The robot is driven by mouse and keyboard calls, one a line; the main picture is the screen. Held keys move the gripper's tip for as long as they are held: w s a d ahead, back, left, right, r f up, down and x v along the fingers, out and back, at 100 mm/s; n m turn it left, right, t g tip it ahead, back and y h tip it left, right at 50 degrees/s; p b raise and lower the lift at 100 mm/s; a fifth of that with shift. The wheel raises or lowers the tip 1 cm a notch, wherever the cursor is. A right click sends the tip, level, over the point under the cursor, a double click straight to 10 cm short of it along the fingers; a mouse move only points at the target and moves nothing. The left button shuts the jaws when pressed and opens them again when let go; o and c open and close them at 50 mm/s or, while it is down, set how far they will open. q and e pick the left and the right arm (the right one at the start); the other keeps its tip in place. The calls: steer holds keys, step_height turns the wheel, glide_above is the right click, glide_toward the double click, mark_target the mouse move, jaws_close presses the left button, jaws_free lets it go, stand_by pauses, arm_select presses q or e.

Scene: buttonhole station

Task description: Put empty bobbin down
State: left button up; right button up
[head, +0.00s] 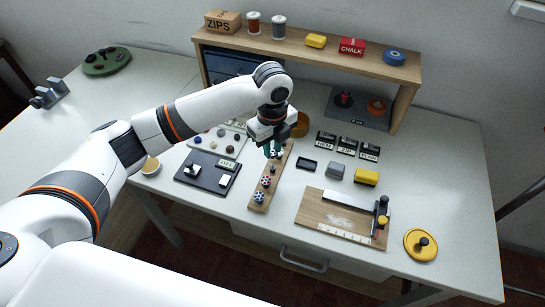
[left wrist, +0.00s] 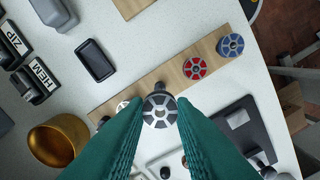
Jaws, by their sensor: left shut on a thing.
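My left gripper (head: 272,150) hangs over the wooden bobbin board (head: 283,166). Its green fingers are shut on a grey, spoked bobbin (left wrist: 160,110) with no coloured thread showing. The bobbin is at the fingertips over the board, and a dark peg shows just behind its rim in the left wrist view. I cannot tell whether the bobbin touches the board or the peg. A red bobbin (left wrist: 195,68) and a blue bobbin (left wrist: 230,45) sit along the same board. Another pale round part (left wrist: 122,107) is partly hidden by a finger. My right gripper is not in view.
A brass-coloured bowl (left wrist: 52,143) stands close by the board. A black tray (head: 307,164) and labelled black blocks (head: 347,146) are to its right. A dark plate (head: 207,172) with white parts lies to its left. A shelf (head: 305,46) spans the back.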

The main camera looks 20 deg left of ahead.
arm_select(q)
steer(key=shift+r, duration=2.05)
